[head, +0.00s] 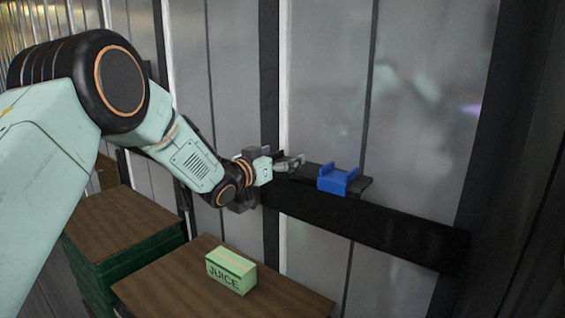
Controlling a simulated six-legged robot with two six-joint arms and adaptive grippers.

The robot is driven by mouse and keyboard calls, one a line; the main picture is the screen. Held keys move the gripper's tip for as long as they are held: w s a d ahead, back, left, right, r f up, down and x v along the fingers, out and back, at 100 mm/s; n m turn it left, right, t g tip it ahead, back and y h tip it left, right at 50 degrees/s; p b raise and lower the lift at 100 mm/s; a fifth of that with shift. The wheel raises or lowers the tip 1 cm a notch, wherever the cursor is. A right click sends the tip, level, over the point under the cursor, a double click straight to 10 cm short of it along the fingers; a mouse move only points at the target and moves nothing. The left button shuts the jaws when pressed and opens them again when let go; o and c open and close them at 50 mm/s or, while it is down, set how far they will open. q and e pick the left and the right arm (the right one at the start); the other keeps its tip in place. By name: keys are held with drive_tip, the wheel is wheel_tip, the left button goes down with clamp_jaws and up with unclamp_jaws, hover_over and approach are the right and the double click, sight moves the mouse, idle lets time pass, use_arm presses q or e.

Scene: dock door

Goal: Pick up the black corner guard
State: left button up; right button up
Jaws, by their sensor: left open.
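My left gripper (294,162) reaches in from the left to a small black ledge on the grey wall panels. It is open, and its pale fingers are at the ledge's left end, left of a blue bracket-shaped piece (338,180). I cannot clearly make out a black corner guard. Dark shapes by the fingers blend with the black ledge, and the gripper hides part of that spot. I see nothing held between the fingers. My right gripper is not in view.
The black ledge (366,182) sits above a wide black rail (400,232) across the panels. Below, a green box marked JUICE (232,270) stands on a brown-topped surface (165,290). Another brown top on green crates (115,222) is at the left. The rail's right part is clear.

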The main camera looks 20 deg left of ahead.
use_arm(q)
drive_tip(key=shift+w+d+f, duration=0.15)
drive_tip(key=shift+w+f, duration=0.1)
drive_tip(key=shift+w, duration=0.25)
drive_tip(key=shift+w+d+f, duration=0.15)
drive_tip(key=shift+w+f, duration=0.1)
drive_tip(key=shift+w, duration=0.2)
drive_tip(key=shift+s+a+r, duration=0.15)
drive_tip(key=shift+s+r, duration=0.3)
drive_tip(key=shift+s, duration=0.2)
drive_tip(key=c, duration=0.5)
drive_tip(key=shift+w+f, duration=0.35)
drive_tip(key=shift+w, duration=0.1)
drive_tip(key=c, duration=0.4)
drive_tip(key=shift+s, duration=0.15)
drive_tip(key=c, duration=0.3)
drive_tip(key=shift+s+r, duration=0.1)
drive_tip(key=shift+r, duration=0.1)
drive_tip(key=shift+c, duration=0.3)
